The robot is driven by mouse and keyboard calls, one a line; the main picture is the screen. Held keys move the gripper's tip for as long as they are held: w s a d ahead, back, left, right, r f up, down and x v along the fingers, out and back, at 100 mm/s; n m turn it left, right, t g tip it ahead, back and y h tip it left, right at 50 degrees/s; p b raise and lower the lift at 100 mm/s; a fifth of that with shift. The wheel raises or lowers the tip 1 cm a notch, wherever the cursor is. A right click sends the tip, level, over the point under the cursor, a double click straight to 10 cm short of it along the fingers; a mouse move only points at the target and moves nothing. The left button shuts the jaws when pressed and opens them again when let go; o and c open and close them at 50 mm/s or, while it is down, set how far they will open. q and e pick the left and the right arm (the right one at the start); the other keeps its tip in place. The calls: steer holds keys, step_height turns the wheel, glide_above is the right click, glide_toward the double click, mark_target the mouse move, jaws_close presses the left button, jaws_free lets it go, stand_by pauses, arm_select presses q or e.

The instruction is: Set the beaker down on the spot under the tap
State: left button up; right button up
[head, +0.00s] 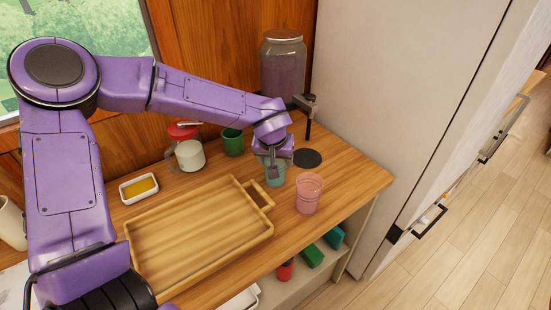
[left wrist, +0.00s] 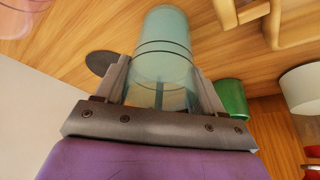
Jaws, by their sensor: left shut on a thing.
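The teal see-through beaker (head: 274,177) is between the fingers of my left gripper (head: 277,160), which is shut on it. In the left wrist view the beaker (left wrist: 163,48) stands out between both fingers (left wrist: 160,85). It looks about upright; I cannot tell whether its base touches the counter. The spot is a dark round disc (head: 307,158) on the counter, just right of the beaker and apart from it. It also shows in the left wrist view (left wrist: 101,62). The dark tap (head: 308,116) is above the disc, by the large glass jar (head: 283,68). My right gripper is not in view.
A pink tumbler (head: 309,194) stands right of the beaker, in front of the disc. A wooden tray (head: 200,281) lies front left.

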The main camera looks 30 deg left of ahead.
arm_select(q)
steer(key=o, duration=1)
steer(key=shift+f, duration=0.1)
